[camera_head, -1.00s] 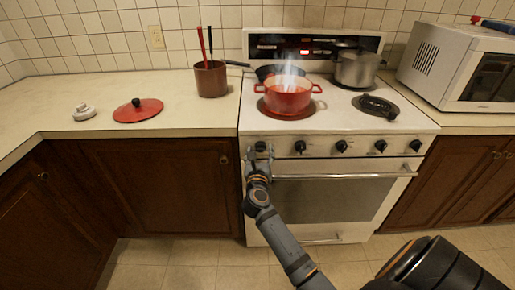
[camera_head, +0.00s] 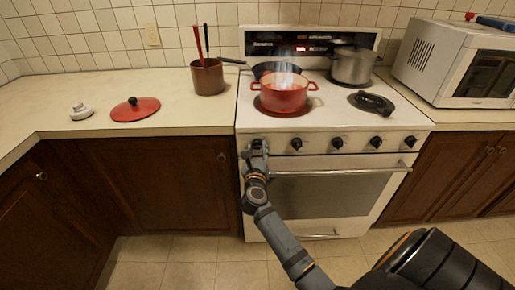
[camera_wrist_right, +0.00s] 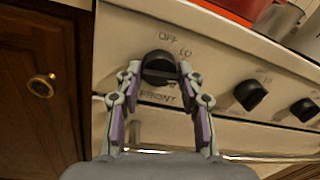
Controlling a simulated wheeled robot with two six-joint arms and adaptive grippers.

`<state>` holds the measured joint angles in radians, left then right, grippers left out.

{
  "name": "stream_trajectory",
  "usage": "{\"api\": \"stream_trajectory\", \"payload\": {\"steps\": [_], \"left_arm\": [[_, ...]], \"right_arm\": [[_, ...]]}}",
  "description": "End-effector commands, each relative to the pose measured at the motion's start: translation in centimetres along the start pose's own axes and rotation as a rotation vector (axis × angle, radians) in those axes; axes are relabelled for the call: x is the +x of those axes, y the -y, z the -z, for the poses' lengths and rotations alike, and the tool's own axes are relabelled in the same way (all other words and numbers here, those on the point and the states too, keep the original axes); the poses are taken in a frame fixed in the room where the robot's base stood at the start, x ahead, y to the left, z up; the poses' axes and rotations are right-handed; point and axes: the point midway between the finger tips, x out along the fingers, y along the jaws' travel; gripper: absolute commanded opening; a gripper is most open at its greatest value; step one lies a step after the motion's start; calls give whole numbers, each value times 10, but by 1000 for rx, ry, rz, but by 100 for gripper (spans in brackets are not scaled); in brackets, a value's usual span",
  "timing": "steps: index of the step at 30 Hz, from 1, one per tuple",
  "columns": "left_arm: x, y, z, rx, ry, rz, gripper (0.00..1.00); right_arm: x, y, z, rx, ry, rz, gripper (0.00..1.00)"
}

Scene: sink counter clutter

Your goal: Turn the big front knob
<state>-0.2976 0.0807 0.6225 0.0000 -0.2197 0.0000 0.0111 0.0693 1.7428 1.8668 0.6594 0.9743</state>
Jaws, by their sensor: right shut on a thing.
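The front knob (camera_wrist_right: 158,68) is round and black, at the left end of the stove's white control panel. In the right wrist view, "OFF" and "LO" are printed above it and "FRONT" below it. My right gripper (camera_wrist_right: 157,75) is shut on this knob, with one finger on each side. In the head view my right gripper (camera_head: 256,146) reaches the panel's left end and hides most of that knob. My left gripper is not in view.
A steaming red pot (camera_head: 284,93) stands on the stove's front left burner. A dark pan (camera_head: 276,70) and a grey pot (camera_head: 352,66) stand behind. Several black knobs (camera_head: 337,143) line the panel. The oven handle (camera_head: 340,171) runs just below.

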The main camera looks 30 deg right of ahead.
Motion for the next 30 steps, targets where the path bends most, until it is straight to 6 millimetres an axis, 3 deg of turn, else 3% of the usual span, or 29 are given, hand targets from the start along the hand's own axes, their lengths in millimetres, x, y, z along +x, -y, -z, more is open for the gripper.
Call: {"api": "stream_trajectory", "payload": {"steps": [15, 30], "left_arm": [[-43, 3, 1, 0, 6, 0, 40], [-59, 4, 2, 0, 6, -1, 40]], "right_arm": [[0, 0, -2, -420, 32, 4, 7], [0, -1, 1, -651, 50, 8, 7]]}}
